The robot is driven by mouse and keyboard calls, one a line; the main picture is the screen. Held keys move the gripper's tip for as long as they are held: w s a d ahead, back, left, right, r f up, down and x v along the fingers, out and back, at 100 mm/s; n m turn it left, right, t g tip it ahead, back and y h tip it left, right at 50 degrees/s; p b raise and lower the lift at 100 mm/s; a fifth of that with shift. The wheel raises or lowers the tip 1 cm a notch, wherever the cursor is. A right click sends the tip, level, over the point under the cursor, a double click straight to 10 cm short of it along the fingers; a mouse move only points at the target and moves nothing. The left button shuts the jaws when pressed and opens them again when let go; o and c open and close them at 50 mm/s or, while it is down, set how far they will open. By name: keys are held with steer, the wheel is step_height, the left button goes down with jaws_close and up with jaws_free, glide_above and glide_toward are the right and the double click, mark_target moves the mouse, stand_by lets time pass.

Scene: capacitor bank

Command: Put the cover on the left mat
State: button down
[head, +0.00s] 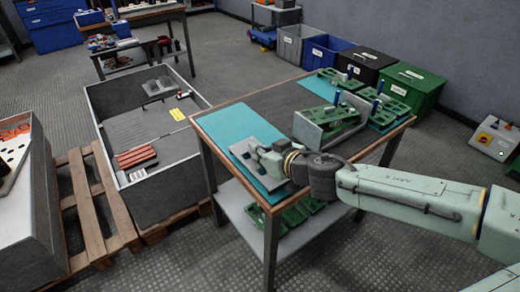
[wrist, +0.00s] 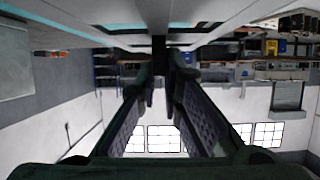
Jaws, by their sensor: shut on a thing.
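The left mat (head: 217,125) is a teal sheet along the table's left side. In the wrist view my gripper's fingers (wrist: 160,75) are close together, against a pale grey surface of the cover (wrist: 110,18) across the top. The grip point itself is dark there.
A grey bracket-like housing (head: 322,128) with green boards stands right of my gripper. More green boards (head: 390,110) and a second teal mat (head: 317,88) lie farther back. A grey bin (head: 105,97) stands left of the table (head: 238,102), whose back middle is clear.

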steer(key=shift+f, duration=0.65)
stand_by(0.8)
steer(key=c, duration=1.7)
jaws_free()
steer(key=shift+o, duration=0.2)
steer(key=v, duration=1.2)
